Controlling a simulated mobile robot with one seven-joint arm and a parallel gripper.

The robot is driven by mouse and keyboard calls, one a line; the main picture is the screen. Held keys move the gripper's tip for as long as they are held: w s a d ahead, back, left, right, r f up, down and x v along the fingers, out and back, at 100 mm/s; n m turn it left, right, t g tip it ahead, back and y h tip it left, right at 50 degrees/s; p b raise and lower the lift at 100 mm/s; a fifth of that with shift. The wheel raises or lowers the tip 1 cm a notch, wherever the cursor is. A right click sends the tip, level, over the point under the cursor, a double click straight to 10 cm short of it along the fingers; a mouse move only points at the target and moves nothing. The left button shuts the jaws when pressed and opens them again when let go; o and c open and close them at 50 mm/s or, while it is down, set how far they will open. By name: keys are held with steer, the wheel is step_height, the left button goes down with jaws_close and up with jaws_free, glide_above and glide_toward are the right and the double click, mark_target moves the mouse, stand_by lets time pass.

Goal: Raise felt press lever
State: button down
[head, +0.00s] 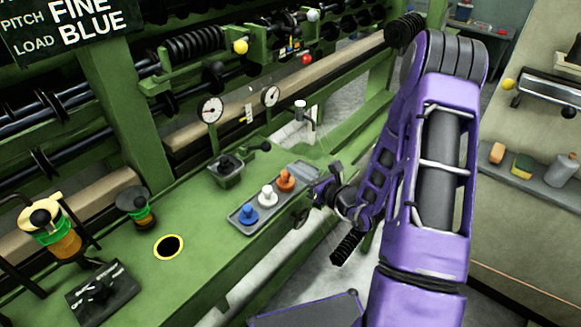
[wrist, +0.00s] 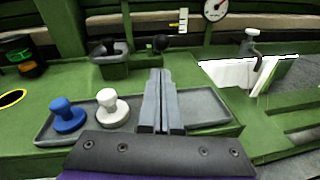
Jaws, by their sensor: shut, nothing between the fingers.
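No part is labelled as the felt press lever. A metal post with a crank-like top (wrist: 250,45) stands by a white sheet (wrist: 236,74) at right; the post also shows in the head view (head: 300,108). I cannot tell which is the press lever. My gripper (wrist: 161,72) is shut and empty, above the peg tray; it also shows in the head view (head: 320,188).
A grey tray (wrist: 208,106) holds blue (wrist: 68,115), white (wrist: 112,112) and orange (head: 286,179) pegs; my fingers mostly hide the orange one in the wrist view. Two gauges (head: 210,110) stand behind. A yellow-rimmed hole (head: 168,247) and spools are at left.

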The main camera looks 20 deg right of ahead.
glide_toward(258, 148)
steer(key=w, duration=0.1)
steer(key=w+f, duration=0.1)
steer(key=shift+w+a, duration=0.25)
steer(key=shift+a, duration=0.05)
steer(key=shift+d+r, duration=0.1)
steer(key=shift+r, duration=0.1)
steer(key=shift+r, duration=0.1)
steer(key=shift+r+p, duration=0.1)
steer(key=shift+p, duration=0.3)
